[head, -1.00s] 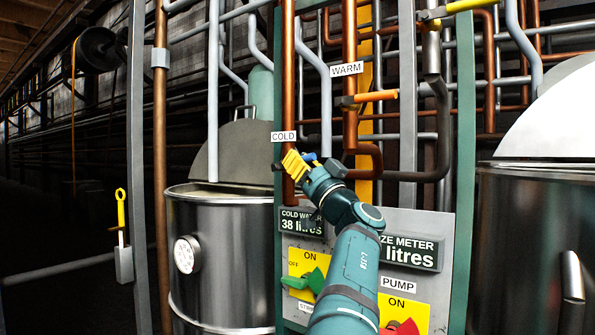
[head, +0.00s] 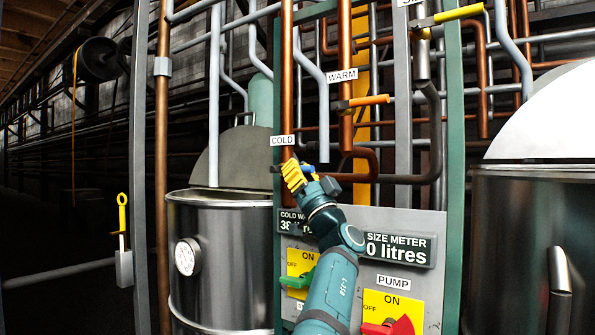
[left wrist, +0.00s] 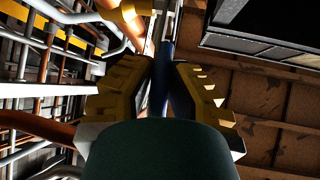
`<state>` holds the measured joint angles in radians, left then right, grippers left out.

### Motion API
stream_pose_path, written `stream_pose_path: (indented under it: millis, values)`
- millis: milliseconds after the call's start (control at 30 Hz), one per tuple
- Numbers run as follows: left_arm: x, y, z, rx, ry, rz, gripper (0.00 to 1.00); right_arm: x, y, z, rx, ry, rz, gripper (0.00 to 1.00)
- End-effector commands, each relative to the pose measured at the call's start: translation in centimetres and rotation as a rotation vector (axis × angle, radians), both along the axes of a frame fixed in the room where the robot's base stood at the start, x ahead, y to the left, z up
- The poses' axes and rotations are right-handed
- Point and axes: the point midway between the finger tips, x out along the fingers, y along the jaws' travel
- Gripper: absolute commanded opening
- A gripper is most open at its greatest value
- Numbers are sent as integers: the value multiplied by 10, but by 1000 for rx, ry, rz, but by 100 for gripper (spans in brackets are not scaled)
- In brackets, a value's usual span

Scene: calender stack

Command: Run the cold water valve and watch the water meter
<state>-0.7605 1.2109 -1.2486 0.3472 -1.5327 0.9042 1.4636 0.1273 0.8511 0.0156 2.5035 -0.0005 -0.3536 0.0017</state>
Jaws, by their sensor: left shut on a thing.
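My left gripper (head: 295,175), with yellow finger pads, is shut on the blue cold valve handle (head: 308,169), just below the COLD label (head: 282,140) on a copper pipe. In the left wrist view the blue handle (left wrist: 167,75) runs between the two pads. The cold water meter (head: 289,221) is below the gripper. My left arm covers its right part, so its full reading is hidden; the visible start looks like 38. The SIZE METER (head: 400,249) shows 0 litres, with any digits further left hidden. My right gripper is not in view.
A WARM pipe has an orange handle (head: 369,101), and a yellow handle (head: 458,14) is at upper right. A green ON/OFF switch (head: 299,279) and a red PUMP switch (head: 390,327) sit below the meters. Steel vats stand left (head: 222,260) and right (head: 510,230).

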Motion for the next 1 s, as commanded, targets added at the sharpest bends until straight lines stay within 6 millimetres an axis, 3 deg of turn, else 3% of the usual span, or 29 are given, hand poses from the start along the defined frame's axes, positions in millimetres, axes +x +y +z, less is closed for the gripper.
stream_pose_path:
  millis: [133,167,200,233,633,1000]
  values:
    - [0,1,1,0,0,1,0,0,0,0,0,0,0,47]
    - [0,1,1,0,0,1,27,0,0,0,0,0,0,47]
    - [0,1,1,0,0,1,41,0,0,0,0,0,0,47]
    - [0,1,1,0,0,1,47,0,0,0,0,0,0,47]
    - [0,-1,-1,0,2,0,47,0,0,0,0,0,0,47]
    - [-11,-12,-16,0,3,1,47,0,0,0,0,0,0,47]
